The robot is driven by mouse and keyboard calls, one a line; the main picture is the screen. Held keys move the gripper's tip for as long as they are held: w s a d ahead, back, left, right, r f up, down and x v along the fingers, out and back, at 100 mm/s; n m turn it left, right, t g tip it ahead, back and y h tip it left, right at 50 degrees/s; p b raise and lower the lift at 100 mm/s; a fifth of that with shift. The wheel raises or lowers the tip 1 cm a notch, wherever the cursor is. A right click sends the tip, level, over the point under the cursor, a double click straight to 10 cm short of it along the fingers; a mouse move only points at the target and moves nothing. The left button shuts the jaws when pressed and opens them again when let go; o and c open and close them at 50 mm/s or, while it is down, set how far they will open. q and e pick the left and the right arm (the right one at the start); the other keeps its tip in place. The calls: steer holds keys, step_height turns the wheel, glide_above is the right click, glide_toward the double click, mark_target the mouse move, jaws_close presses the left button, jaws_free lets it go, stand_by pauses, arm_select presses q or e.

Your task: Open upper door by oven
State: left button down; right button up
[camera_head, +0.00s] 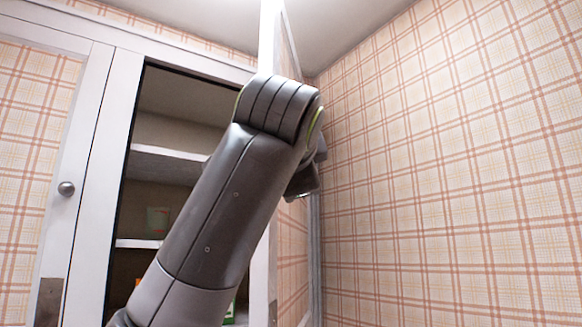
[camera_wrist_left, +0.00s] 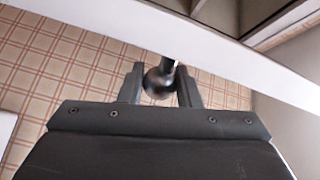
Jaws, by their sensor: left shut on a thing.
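The upper door (camera_head: 267,35) is swung out from its cupboard and stands nearly edge-on in the head view, with a white frame and a plaid panel. My left arm crosses in front of it and hides much of it. In the left wrist view, my left gripper (camera_wrist_left: 160,88) is shut on a round dark metal knob (camera_wrist_left: 157,79). The knob's stem meets the white door frame (camera_wrist_left: 225,60). In the head view the knob and fingertips are hidden behind my arm. My right gripper is in neither view.
The open cupboard shows white shelves (camera_head: 168,163) with a few small items, partly behind my arm. A closed plaid door with a round knob (camera_head: 66,188) is at the left. A plaid wall (camera_head: 450,160) fills the right side. No oven shows.

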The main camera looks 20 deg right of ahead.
arm_select(q)
steer(key=c, duration=1.5)
jaws_free()
steer(key=shift+a, duration=0.1)
steer(key=shift+o, duration=0.7)
steer(key=shift+w, duration=0.2)
steer(key=shift+s, duration=0.2)
steer(key=b+v, duration=0.8)
steer(key=v, duration=0.9)
steer(key=shift+b, duration=0.4)
